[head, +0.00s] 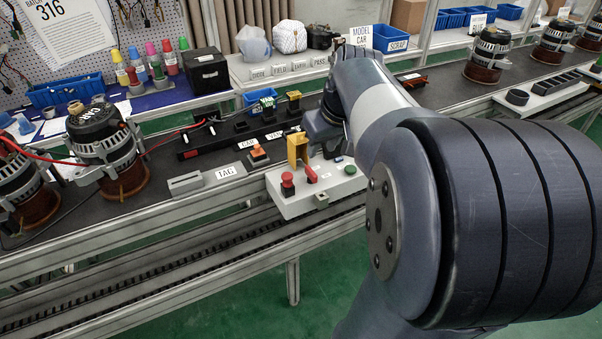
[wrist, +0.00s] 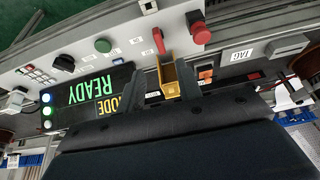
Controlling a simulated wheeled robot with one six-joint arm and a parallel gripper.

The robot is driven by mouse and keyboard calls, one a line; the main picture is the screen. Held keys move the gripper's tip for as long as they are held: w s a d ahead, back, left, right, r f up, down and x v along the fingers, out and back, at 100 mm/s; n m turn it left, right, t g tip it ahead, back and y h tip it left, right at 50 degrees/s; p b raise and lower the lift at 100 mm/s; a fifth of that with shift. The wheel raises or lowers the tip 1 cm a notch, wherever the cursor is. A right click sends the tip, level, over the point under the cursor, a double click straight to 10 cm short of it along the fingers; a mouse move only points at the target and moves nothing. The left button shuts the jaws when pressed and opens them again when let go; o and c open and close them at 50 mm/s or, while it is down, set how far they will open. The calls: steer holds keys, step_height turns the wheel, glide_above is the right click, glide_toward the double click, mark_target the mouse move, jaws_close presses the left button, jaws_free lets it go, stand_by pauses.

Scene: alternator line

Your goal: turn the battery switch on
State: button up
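A red lever (head: 311,173) stands on the front of the white control panel (head: 325,188), beside a raised yellow cover (head: 297,150). I take this lever and cover to be the battery switch, though I can read no label on it. In the wrist view the red lever (wrist: 158,40) lies beyond my fingertips and the yellow cover (wrist: 168,78) shows between my two dark fingers. My gripper (wrist: 163,70) is open, with its fingers apart on either side of the cover; contact cannot be told. In the head view my arm hides most of the gripper.
A red mushroom button (head: 287,183) and a green button (head: 350,170) flank the lever closely. The wrist view shows a black knob (wrist: 65,62) and a display reading READY (wrist: 92,88). An orange switch (head: 259,155) and TAG plate (head: 225,172) sit left of the panel.

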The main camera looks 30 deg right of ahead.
mark_target(312, 171)
steer(key=b+x, duration=0.2)
steer(key=x, duration=0.8)
steer(key=shift+f, duration=0.25)
steer(key=shift+c, duration=0.5)
jaws_close()
